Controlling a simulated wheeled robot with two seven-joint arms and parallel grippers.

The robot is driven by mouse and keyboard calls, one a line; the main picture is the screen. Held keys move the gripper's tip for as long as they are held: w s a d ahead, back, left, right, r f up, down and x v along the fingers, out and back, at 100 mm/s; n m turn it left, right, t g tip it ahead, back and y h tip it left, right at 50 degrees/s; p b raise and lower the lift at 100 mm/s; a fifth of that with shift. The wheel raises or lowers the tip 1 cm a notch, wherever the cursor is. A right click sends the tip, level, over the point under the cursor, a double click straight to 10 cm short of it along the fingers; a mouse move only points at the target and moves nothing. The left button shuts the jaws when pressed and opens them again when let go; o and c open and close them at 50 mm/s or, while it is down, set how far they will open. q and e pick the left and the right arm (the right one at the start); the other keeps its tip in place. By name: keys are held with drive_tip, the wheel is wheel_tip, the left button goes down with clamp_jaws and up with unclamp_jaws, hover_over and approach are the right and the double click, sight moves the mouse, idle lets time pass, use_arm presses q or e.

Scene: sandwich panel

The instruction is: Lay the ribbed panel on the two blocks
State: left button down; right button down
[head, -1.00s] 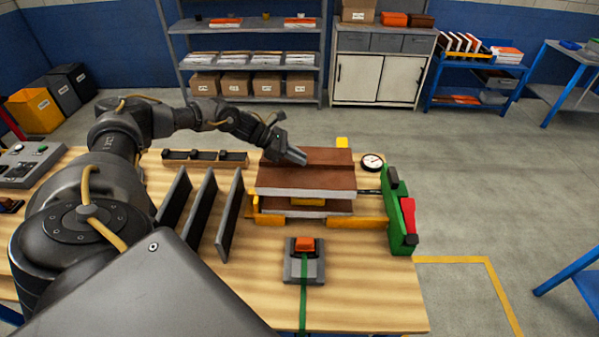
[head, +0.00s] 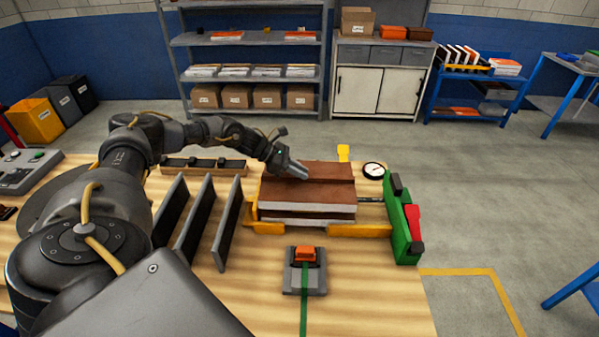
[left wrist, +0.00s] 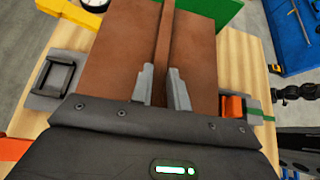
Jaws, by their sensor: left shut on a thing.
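The ribbed panel (head: 325,185) is a brown board with a pale front edge and a raised rib along its top. It lies flat and level over the yellow fixture (head: 345,230). My left gripper (head: 300,173) reaches in from the left and is shut on the rib; in the left wrist view its fingers (left wrist: 161,88) stand on both sides of the rib (left wrist: 166,40). My right gripper is not in view.
Upright dark plates (head: 193,220) stand to the left. A green clamp with a red handle (head: 412,220) stands at the right, a round dial (head: 374,170) behind it. A grey box with an orange top (head: 304,272) is in front. The table's front right is clear.

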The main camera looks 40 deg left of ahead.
use_arm(q)
drive_tip(key=shift+f, duration=0.2)
drive_tip(key=c, duration=1.3)
unclamp_jaws()
drive_tip(key=shift+a+r, duration=0.1)
drive_tip(key=shift+r, duration=0.25)
drive_tip(key=b+v, duration=0.3)
drive_tip(key=v, duration=0.7)
drive_tip(key=shift+s+a+r, duration=0.2)
drive_tip(key=shift+a, duration=0.1)
drive_tip(key=shift+s+a+r, duration=0.3)
drive_tip(key=shift+r, duration=0.05)
